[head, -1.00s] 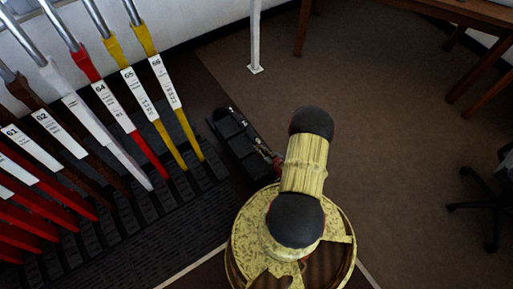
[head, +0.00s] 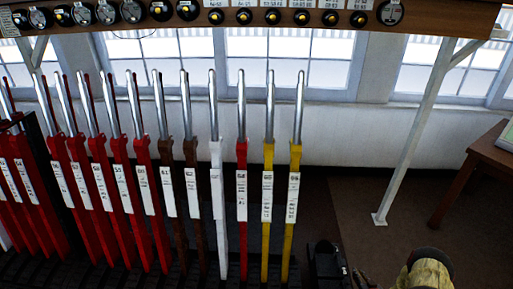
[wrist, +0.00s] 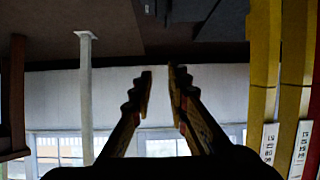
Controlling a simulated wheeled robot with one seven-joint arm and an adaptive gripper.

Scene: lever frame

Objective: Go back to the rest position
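My gripper (wrist: 161,85) shows in the wrist view with its two dark, stepped fingers apart and nothing between them. The fingers lean toward each other, with a narrow gap at the tips. No lever is in its grasp. In the head view, only a rounded yellowish part of my arm shows at the bottom right, and the gripper is not clearly visible there. A row of levers with steel handles stands to the left of my arm. The row ends with a white lever (head: 217,170), a red lever (head: 241,190) and two yellow levers (head: 291,200).
A white post (head: 412,145) stands right of the levers; it also shows in the upside-down wrist view (wrist: 86,90). A wooden table (head: 478,170) is at the right. A shelf with dials (head: 300,17) runs overhead. A dark block (head: 325,258) sits low beside the last yellow lever.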

